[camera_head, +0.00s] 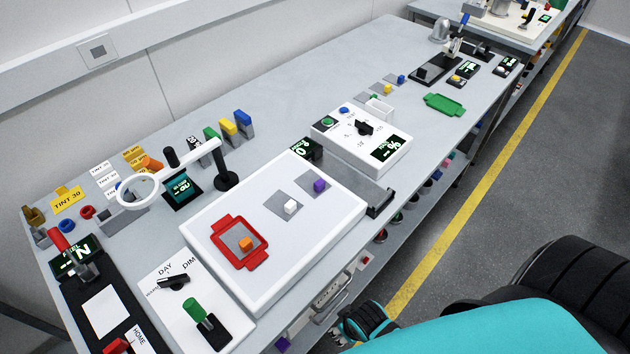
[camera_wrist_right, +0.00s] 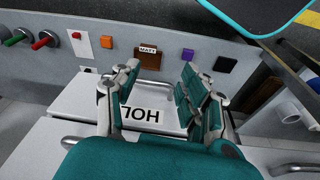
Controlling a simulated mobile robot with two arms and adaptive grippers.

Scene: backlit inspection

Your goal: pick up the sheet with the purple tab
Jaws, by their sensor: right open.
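The sheet with the purple tab is a small grey square (camera_head: 309,186) with a purple block-like tab (camera_head: 319,185) on it, lying on the white light panel (camera_head: 338,221) in the head view. Beside it lie a grey sheet with a white tab (camera_head: 290,207) and one with an orange tab (camera_head: 246,243) inside a red frame (camera_head: 217,239). My right gripper (camera_head: 362,321) is low in front of the bench edge, apart from the sheets. In the right wrist view it (camera_wrist_right: 157,92) is open, with nothing visibly held. My left gripper is not in view.
A white dial box (camera_head: 345,128), a ring magnifier (camera_head: 139,190) and a lever panel (camera_head: 180,310) stand around the light panel. The right wrist view shows the bench front, with a purple block (camera_wrist_right: 188,54) and a lettered drawer (camera_wrist_right: 145,116). The green tray (camera_head: 444,104) is empty.

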